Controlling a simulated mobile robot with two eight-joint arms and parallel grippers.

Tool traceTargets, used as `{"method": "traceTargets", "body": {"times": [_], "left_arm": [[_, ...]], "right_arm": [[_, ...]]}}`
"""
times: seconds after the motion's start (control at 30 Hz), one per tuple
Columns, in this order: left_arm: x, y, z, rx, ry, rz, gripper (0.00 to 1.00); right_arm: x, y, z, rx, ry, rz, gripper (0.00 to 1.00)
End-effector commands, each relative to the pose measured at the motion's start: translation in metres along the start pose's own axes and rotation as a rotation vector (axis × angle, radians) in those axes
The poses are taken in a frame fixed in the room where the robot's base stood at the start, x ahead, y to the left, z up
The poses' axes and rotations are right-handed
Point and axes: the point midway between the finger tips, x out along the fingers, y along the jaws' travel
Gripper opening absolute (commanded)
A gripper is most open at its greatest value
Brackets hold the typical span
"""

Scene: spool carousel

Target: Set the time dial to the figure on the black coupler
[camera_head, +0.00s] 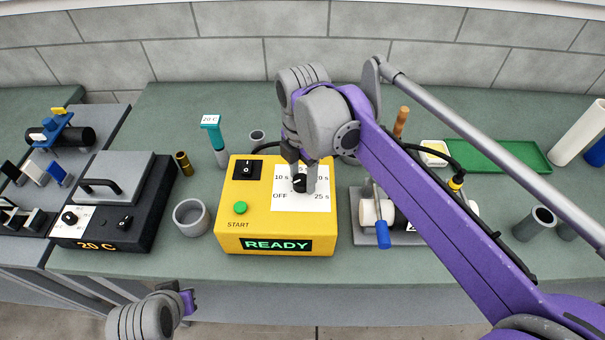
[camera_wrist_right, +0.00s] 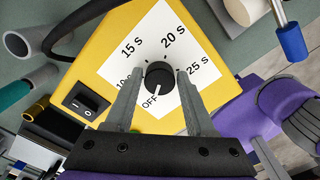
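The time dial (camera_wrist_right: 159,75) is a black knob on the white panel of the yellow box (camera_head: 230,225). In the right wrist view its white mark points towards OFF; 10 s, 15 s, 20 s and 25 s are printed around it. My right gripper (camera_wrist_right: 159,76) points down with one finger on each side of the knob, seemingly with small gaps. It also shows in the head view (camera_head: 303,178). The black coupler (camera_head: 400,217) seems to be the dark part between white pipe ends; my right arm partly covers it and its figure cannot be read. My left gripper (camera_head: 187,301) is low left, fingers unclear.
A blue-handled clamp (camera_head: 383,234) stands close right.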

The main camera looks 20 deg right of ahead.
Motion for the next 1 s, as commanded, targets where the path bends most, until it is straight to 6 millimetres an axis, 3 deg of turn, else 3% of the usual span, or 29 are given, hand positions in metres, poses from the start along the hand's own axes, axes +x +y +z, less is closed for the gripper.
{"method": "traceTargets", "body": {"times": [0.03,0.2,0.3,0.67,1.0], "left_arm": [[0.0000,0.0000,0.0000,0.000,0.000,0.000,0.00],[0.0000,0.0000,0.0000,0.000,0.000,0.000,0.00],[0.0000,0.0000,0.0000,0.000,0.000,0.000,0.00],[-0.0010,0.0000,-0.0010,0.000,0.001,0.000,0.00],[-0.0048,0.0000,-0.0047,0.000,0.004,0.000,0.00]], "right_arm": [[-0.0001,0.0000,0.0000,0.000,0.000,0.000,0.44],[-0.0001,0.0000,-0.0001,0.000,0.000,0.000,0.14],[-0.0002,0.0000,0.0000,0.000,0.000,0.000,0.00],[-0.0004,-0.0002,0.0000,0.050,0.000,0.000,0.00],[-0.0009,-0.0009,-0.0002,0.288,0.000,0.000,0.00]]}}
